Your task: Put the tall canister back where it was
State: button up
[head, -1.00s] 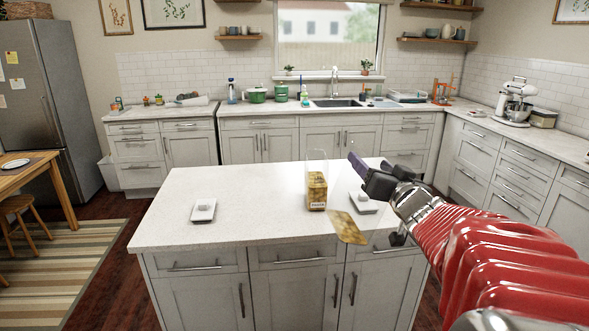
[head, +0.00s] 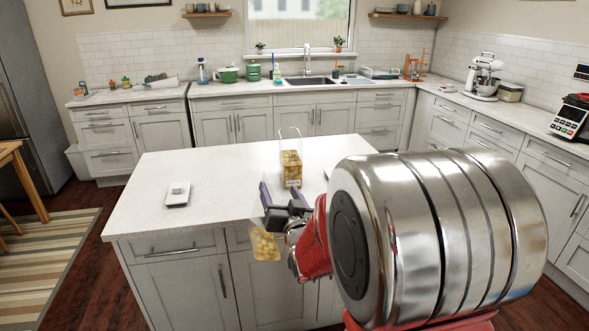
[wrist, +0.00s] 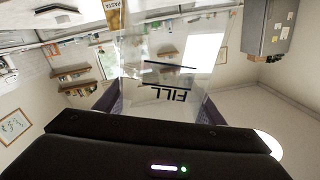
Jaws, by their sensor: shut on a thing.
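My gripper (head: 277,207) is shut on a clear tall canister with yellow pasta in its lower part (head: 265,245). The canister hangs nearly upright at the island's front edge, with its pasta in front of the cabinet doors. In the wrist view my purple fingers (wrist: 160,107) are on either side of its clear wall (wrist: 172,75), which bears a black FILL mark. Another clear canister with pasta (head: 291,168) stands on the white island top (head: 215,165), behind my gripper and apart from it.
A small white scale-like device (head: 177,195) lies on the island's left part. My arm hides most of the island's right side. The counter between the device and the standing canister is clear. The back counter (head: 235,88) holds pots and bottles.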

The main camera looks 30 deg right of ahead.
jog(key=w+a+f+n+y, duration=0.1)
jog(key=a+f+y, duration=0.1)
jog(key=a+f, duration=0.4)
jog(key=w+a+f+n+y, duration=0.1)
jog(key=a+f+y, duration=0.1)
jog(key=a+f, duration=0.5)
jog(key=a, duration=0.5)
jog(key=shift+a+n+t, duration=0.15)
jog(key=shift+n+t, duration=0.15)
jog(key=shift+n, duration=0.1)
jog(key=shift+w, duration=0.1)
